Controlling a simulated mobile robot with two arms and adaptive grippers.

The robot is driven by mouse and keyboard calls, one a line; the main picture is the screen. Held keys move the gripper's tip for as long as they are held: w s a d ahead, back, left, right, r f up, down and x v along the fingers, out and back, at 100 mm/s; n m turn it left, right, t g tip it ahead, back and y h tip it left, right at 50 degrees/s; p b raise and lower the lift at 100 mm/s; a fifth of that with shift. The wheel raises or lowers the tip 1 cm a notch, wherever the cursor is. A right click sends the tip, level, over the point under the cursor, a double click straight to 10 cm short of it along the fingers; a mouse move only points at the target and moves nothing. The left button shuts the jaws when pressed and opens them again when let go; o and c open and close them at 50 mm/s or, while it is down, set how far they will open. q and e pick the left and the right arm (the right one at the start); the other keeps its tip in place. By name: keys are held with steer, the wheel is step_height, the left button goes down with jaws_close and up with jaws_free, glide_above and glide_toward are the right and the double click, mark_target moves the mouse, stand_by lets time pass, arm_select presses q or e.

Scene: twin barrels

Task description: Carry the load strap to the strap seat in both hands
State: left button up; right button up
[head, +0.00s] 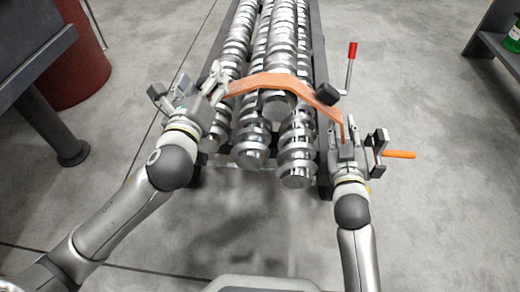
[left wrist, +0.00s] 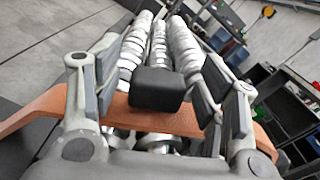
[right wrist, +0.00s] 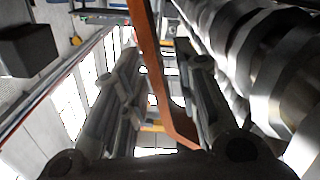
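The load strap (head: 272,82) is an orange-brown band with bent-down ends. It arches across the steel screw shafts. My left gripper (head: 220,84) is at its left end. In the left wrist view the strap (left wrist: 115,113) crosses behind my widely spread fingers (left wrist: 160,95). My right gripper (head: 341,128) is at the strap's right end. In the right wrist view the strap (right wrist: 148,50) runs between my fingers (right wrist: 157,70), with gaps visible beside it. I cannot tell which part is the strap seat.
Several ribbed steel shafts (head: 297,158) lie in a dark frame below the strap. A red-handled lever (head: 350,65) and an orange handle (head: 400,154) stand at the right. A dark red drum (head: 75,65) is at the left. The floor in front is clear.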

arm_select(q)
steer(key=shift+s, duration=0.1)
arm_select(e)
steer(key=shift+s, duration=0.15)
arm_select(q)
steer(key=s, duration=0.7)
steer(key=shift+s, duration=0.15)
arm_select(e)
steer(key=shift+s+a, duration=0.15)
steer(key=shift+s, duration=3.45)
arm_select(q)
steer(key=shift+a, duration=0.1)
